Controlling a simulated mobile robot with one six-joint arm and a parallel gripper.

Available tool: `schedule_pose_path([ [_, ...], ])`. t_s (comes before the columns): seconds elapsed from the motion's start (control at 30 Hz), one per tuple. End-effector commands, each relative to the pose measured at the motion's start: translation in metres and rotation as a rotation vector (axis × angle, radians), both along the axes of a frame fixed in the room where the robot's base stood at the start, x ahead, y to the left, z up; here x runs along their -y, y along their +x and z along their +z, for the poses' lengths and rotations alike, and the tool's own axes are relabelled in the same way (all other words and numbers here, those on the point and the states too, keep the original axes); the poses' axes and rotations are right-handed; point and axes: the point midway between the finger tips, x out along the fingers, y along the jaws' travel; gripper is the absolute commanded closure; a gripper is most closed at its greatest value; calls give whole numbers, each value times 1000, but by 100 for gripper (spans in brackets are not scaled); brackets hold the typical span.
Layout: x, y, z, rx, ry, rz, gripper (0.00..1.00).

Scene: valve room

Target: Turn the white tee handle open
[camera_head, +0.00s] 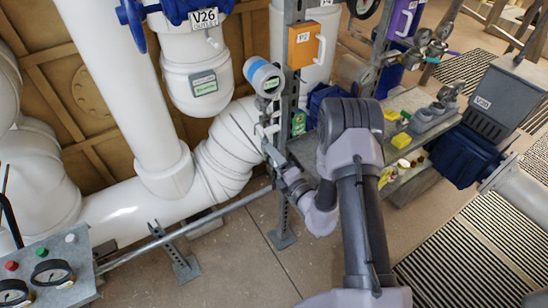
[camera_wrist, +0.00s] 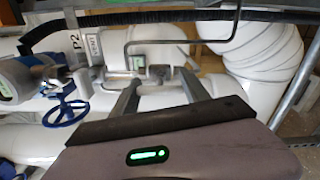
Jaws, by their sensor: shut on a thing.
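My gripper (camera_head: 268,142) reaches to the piping just below the round transmitter with a blue band, beside the upright metal post. In the wrist view its two fingers (camera_wrist: 160,82) stand on either side of a small pale crosspiece, which I take to be the white tee handle (camera_wrist: 158,89). The gripper is shut on it. In the head view the handle is too small and covered to make out clearly. How far the handle is turned cannot be told.
The transmitter (camera_head: 262,77) and metal post (camera_head: 290,110) stand close to my gripper. A large white pipe (camera_head: 235,140) runs behind. An orange box (camera_head: 303,45) hangs above. A gauge panel (camera_head: 50,275) is at lower left. A shelf (camera_head: 405,105) with small blocks lies right.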

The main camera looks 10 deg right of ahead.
Motion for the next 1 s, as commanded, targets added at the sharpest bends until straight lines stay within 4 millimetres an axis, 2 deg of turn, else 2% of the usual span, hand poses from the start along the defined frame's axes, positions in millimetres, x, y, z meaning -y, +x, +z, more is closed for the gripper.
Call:
schedule_pose_path([
  [0.3,0,-1,-1,-3,-2,0,87],
  [0.33,0,-1,-1,-3,-2,0,40],
  [0.4,0,-1,-1,-2,-2,1,27],
  [0.43,0,0,-1,-2,-2,1,24],
  [0.77,1,-3,-1,-2,-2,1,24],
  [0.87,6,-17,0,-4,-1,-2,24],
  [1.0,19,-53,-1,-6,2,-4,24],
])
